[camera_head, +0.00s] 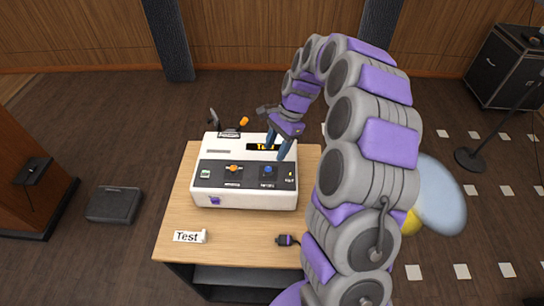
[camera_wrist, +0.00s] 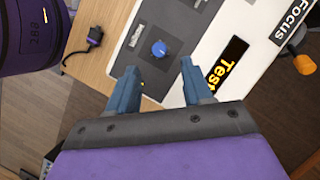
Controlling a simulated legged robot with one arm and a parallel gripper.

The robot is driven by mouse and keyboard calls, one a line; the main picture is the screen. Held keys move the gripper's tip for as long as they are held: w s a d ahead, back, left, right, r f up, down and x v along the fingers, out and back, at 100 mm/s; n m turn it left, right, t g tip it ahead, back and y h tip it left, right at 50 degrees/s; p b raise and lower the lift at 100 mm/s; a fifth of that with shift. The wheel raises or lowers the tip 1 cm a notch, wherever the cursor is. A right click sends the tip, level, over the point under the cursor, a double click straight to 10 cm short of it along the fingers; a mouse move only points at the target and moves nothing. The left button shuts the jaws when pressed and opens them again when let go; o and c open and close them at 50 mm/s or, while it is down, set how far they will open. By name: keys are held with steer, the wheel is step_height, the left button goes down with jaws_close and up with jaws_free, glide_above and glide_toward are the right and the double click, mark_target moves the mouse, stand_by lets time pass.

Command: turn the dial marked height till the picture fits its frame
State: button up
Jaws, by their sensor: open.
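A white box (camera_head: 245,200) with a dark control panel (camera_head: 211,180) stands on a wooden table. The panel carries an orange dial (camera_head: 233,168) and, to its right, a blue dial (camera_head: 268,170). Their small labels are too blurred to read, so I cannot tell which is marked height. A black display (camera_head: 252,147) shows yellow lettering, partly hidden by my gripper; in the wrist view the display (camera_wrist: 228,64) reads "Test". My gripper (camera_head: 276,149) is open and empty above the box. In the wrist view the blue dial (camera_wrist: 159,49) appears just beyond and between the fingertips, apart from them.
A label reading "Focus" (camera_wrist: 291,20) is near an orange knob (camera_wrist: 303,63) at the box's back. A white "Test" card (camera_head: 188,237) and a dark plug-like item (camera_head: 285,240) lie on the table (camera_head: 235,245).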

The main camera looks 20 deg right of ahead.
steer(key=p+v, duration=0.1)
steer(key=v, duration=0.8)
steer(key=shift+r+p, duration=0.3)
steer(key=shift+p, duration=0.1)
steer(key=shift+o, duration=0.2)
steer(key=r+t+h, duration=0.1)
steer(key=h, duration=0.3)
glide_above(267, 169)
steer(key=w, duration=0.1)
steer(key=f+b, duration=0.1)
steer(key=f, duration=0.4)
steer(key=f+b, duration=0.2)
steer(key=f, duration=0.4)
steer(key=f+b, duration=0.1)
steer(key=f, duration=0.5)
steer(key=shift+s+d, duration=0.15)
steer(key=shift+s, duration=0.25)
steer(key=shift+c, duration=0.4)
jaws_close()
